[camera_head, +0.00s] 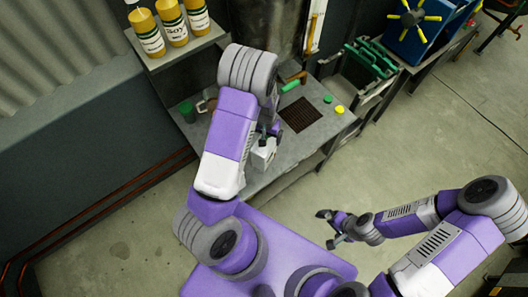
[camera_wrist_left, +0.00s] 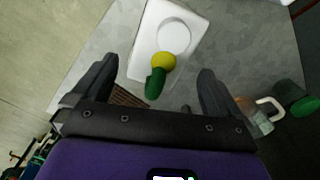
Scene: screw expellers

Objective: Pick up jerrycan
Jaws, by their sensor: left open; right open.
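A white container (camera_head: 263,153), which looks like the jerrycan, stands on the grey table, partly hidden by my left arm. In the left wrist view the white jerrycan (camera_wrist_left: 150,38) shows from above with a round white part on top and a yellow and green piece at its near edge. My left gripper (camera_head: 269,130) is beside and above it, largely hidden in the head view. In the left wrist view its two fingers (camera_wrist_left: 156,70) are spread on either side of the yellow and green piece; contact cannot be told. My right gripper (camera_head: 328,228) is open and empty over the floor.
On the table (camera_head: 283,155) are a dark grate (camera_head: 300,115), a glass jug (camera_wrist_left: 258,118) and a green-topped jar (camera_head: 187,110). Yellow bottles (camera_head: 172,22) stand on a shelf at upper left. A green-topped rack (camera_head: 371,57) and a blue machine (camera_head: 415,35) are at upper right.

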